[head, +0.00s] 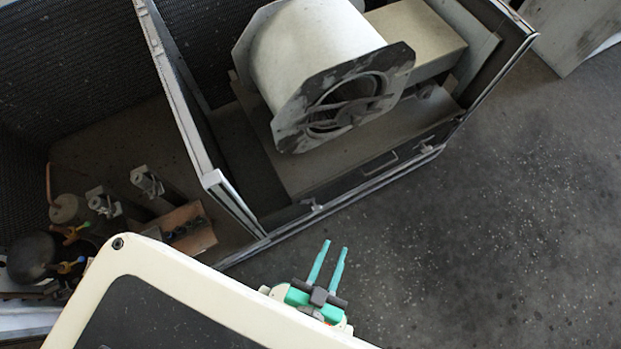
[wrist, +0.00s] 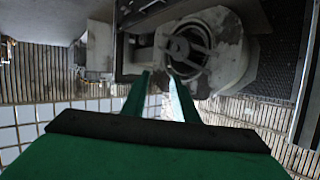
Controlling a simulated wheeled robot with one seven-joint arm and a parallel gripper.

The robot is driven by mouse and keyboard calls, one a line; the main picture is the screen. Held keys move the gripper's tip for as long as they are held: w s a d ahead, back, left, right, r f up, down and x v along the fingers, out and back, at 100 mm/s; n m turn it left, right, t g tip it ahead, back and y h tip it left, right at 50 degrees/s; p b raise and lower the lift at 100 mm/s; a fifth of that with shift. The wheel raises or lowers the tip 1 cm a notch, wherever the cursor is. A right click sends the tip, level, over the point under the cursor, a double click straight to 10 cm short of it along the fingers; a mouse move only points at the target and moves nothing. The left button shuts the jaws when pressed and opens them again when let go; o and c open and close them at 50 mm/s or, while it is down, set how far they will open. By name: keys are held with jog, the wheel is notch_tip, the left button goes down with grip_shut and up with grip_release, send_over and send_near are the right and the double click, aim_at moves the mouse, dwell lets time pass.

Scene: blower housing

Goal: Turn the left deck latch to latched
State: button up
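The blower (head: 315,70), a pale drum with a dark-marked end plate, sits on a deck (head: 335,160) inside the open housing. Two small pale latch-like fittings show on the front edge: a left one (head: 314,206) and a right one (head: 424,150). They are too small for me to tell how either is turned. My gripper (head: 336,246) has green fingers, apart and empty, over the floor in front of the left fitting, apparently not touching it. In the wrist view the fingers (wrist: 159,78) point toward the blower (wrist: 200,45); I cannot make out the left latch there.
A pale frame post (head: 190,125) divides the housing. The left bay holds dark and brass-coloured parts (head: 65,208) and a brown box (head: 190,228). A flat handle (head: 381,164) lies along the front rail. The floor (head: 480,230) at right is clear.

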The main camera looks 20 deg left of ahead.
jog(key=w+a+f+m+g, duration=0.1)
jog(key=w+f+g, duration=0.1)
jog(key=f, duration=0.4)
jog(key=w+a+f+g, duration=0.1)
jog(key=w+f, duration=0.2)
jog(key=f, duration=0.3)
jog(key=m+g, duration=0.6)
jog(key=g, duration=0.5)
send_over(316, 208)
notch_tip(316, 208, down, 15)
notch_tip(316, 208, down, 11)
grip_shut()
